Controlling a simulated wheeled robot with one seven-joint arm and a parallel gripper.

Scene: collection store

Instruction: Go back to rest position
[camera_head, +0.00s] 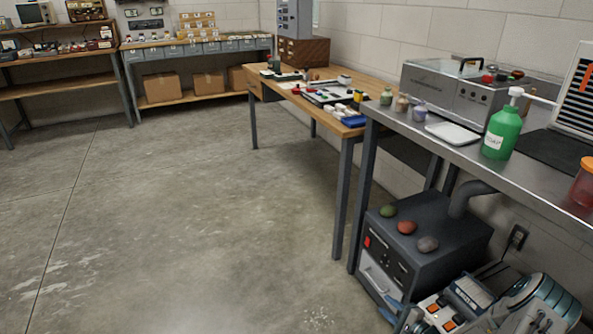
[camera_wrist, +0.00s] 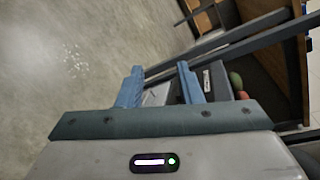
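My gripper (camera_wrist: 160,88) shows in the wrist view with its two blue fingers spread apart. Nothing is between the fingertips, so it is open and empty. It points toward the concrete floor and a dark box below the bench.
A metal bench (camera_head: 470,160) on the right carries a green soap bottle (camera_head: 503,132) and a white dish (camera_head: 453,133). A wooden table (camera_head: 345,128) stands beyond. The floor (camera_head: 180,220) at left is clear.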

